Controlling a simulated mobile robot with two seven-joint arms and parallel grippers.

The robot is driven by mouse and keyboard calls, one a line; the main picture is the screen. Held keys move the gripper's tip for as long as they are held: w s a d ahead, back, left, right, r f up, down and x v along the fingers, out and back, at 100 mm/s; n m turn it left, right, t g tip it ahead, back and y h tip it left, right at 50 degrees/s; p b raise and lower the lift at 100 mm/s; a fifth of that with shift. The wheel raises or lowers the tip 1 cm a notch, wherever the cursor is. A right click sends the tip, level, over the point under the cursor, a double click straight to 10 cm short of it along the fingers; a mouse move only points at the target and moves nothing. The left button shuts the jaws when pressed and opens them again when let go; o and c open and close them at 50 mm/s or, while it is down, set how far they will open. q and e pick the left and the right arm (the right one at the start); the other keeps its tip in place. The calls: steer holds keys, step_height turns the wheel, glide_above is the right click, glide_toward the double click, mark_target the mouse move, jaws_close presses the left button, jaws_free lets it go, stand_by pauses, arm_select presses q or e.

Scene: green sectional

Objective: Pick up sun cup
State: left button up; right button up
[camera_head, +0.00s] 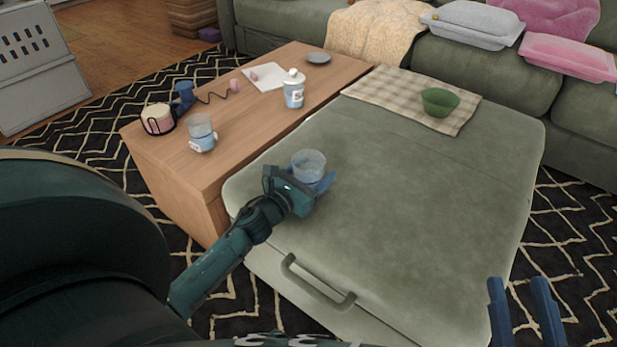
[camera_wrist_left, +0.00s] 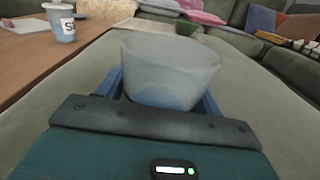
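A clear cup with a bluish lower part (camera_head: 308,163) is between the blue fingers of my left gripper (camera_head: 306,184), over the green ottoman (camera_head: 410,210). In the left wrist view this cup (camera_wrist_left: 168,68) is upright, with a finger close on each side. Whether the fingers press on it, and whether it rests on the ottoman, I cannot tell. No sun mark is readable on it. A similar cup (camera_head: 202,135) and a white lidded cup (camera_head: 293,92) stand on the wooden table. My right gripper (camera_head: 525,305) is open and empty at the lower right.
The wooden table (camera_head: 225,178) adjoins the ottoman's left side. It also bears a pink-and-cream container (camera_head: 158,119), a blue object (camera_head: 185,92) and a dark plate (camera_head: 318,58). A green bowl (camera_head: 439,101) sits on a checked cloth (camera_head: 380,92). The ottoman's middle is clear.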

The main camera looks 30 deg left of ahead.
arm_select(q)
steer(key=c, duration=0.6)
